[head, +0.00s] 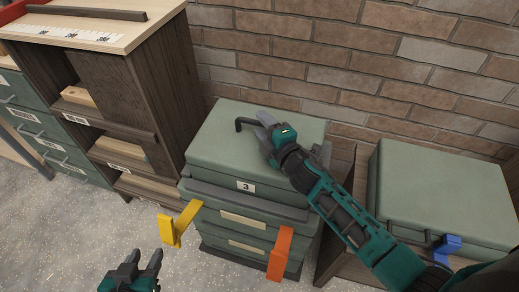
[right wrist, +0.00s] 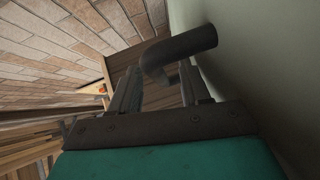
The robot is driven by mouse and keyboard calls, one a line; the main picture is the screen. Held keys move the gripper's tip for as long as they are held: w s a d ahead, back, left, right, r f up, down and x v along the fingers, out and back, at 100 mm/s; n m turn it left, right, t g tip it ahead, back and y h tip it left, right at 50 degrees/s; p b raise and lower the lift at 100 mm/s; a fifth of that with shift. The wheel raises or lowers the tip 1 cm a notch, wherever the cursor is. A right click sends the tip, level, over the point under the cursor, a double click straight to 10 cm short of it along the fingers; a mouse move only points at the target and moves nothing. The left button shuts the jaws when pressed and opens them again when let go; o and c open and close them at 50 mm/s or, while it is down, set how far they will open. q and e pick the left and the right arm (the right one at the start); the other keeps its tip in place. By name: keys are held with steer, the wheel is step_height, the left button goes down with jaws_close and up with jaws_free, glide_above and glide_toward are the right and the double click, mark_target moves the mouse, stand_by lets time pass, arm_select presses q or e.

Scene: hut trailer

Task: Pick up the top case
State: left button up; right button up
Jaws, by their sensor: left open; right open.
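The top case (head: 228,150) is a grey-green box with a white label "3" on its front, lying flat on a stack of similar cases. A dark bent handle (head: 246,122) stands up from its lid; it also shows large in the right wrist view (right wrist: 185,48). My right gripper (head: 265,130) is open over the lid, right beside the handle. In the right wrist view its fingers (right wrist: 160,92) are apart, with the handle's bend at their tips; I cannot tell whether they touch it. My left gripper (head: 140,272) is open and empty, low in front of the stack.
Yellow (head: 179,224) and orange (head: 281,253) brackets stick out at the stack's front. A wooden cabinet (head: 150,95) stands left, and another green case (head: 430,195) sits in a wooden frame at right, with a blue bracket (head: 447,246). A brick wall (head: 330,55) closes the back.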

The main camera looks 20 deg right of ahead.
steer(key=shift+c, duration=0.3)
jaws_close()
stand_by(0.9)
steer(key=shift+r, duration=0.2)
